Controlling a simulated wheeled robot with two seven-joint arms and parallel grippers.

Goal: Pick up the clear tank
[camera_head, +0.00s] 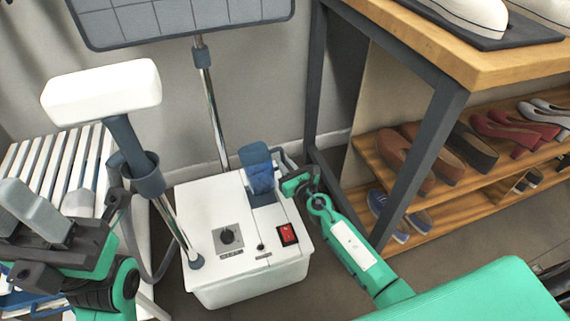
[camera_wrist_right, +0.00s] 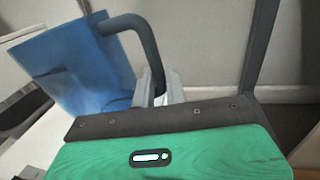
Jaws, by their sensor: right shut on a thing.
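The clear tank (camera_head: 259,172) is a bluish see-through container with a dark handle, at the back right of the white steamer base (camera_head: 215,225). I cannot tell whether it rests in its grey recess or is slightly above it. In the right wrist view the tank (camera_wrist_right: 75,65) is at upper left, and its dark curved handle (camera_wrist_right: 140,32) runs down between my fingers. My right gripper (camera_head: 291,168) is shut on that handle; its fingertips also show in the wrist view (camera_wrist_right: 166,88). My left gripper (camera_head: 32,208) is empty at the left, away from the tank.
A chrome pole and white-headed steamer handpiece (camera_head: 102,92) stand near the base. A grey board (camera_head: 180,15) is behind. A slatted white bench (camera_head: 60,160) is at left. A wooden shoe rack (camera_head: 450,150) with dark legs stands close on the right.

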